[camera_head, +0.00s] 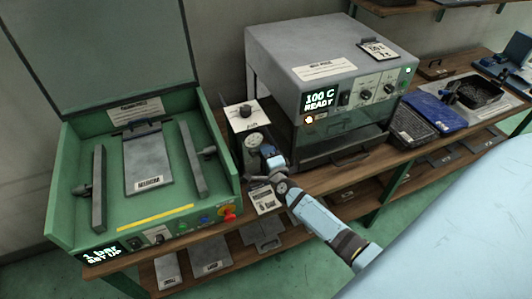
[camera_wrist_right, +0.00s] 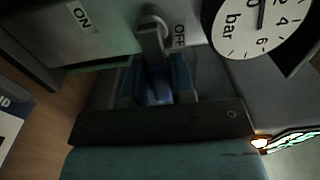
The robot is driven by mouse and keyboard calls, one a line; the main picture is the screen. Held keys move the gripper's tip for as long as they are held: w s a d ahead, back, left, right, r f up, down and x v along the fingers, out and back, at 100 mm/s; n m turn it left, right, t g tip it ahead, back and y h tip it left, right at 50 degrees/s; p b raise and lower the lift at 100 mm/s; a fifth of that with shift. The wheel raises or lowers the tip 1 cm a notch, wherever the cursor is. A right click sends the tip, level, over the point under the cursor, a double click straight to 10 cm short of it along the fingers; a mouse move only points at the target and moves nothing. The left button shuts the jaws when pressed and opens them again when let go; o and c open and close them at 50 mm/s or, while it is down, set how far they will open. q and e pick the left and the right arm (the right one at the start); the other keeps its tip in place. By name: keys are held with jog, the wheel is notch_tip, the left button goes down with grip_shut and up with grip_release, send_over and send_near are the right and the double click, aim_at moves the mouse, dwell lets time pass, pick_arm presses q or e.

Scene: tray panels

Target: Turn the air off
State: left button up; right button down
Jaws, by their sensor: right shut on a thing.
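The air unit is a pale box with a round bar gauge (camera_head: 254,140) on its front, between the green press and the oven. In the right wrist view a grey metal lever (camera_wrist_right: 152,25) stands between an ON label (camera_wrist_right: 81,14) and an OFF label (camera_wrist_right: 180,36), closer to OFF. My right gripper (camera_wrist_right: 158,80) is shut on this lever, with a blue finger on each side. The gauge (camera_wrist_right: 258,27) is partly cut off there; its needle points toward the 0 end. In the head view my right gripper (camera_head: 272,166) is at the unit's front. My left gripper is not in view.
The open green press (camera_head: 215,150) stands at left, its display (camera_head: 102,251) showing 1 bar. The oven (camera_head: 330,60) at right reads 100 C READY. Flat plates lie on the lower shelf.

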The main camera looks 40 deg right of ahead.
jog(key=c, duration=1)
grip_release()
jog(key=shift+o, duration=0.2)
jog(key=b+v, duration=0.1)
jog(key=v, duration=1.3)
jog(key=s+a+f+n+g+y+p, duration=0.1)
jog(key=s+a+n+g+y, duration=0.2)
jog(key=n, duration=0.9)
jog(key=s+a+f+n+g+y+p, duration=0.1)
jog(key=s+a+n+g+y, duration=0.2)
jog(key=s+a+n, duration=0.7)
jog(key=a+n+y, duration=0.1)
jog(key=a, duration=0.2)
jog(key=shift+s+f+n+y+p, duration=0.2)
jog(key=shift+f+n+y+p, duration=0.1)
jog(key=shift+f+n+p, duration=0.1)
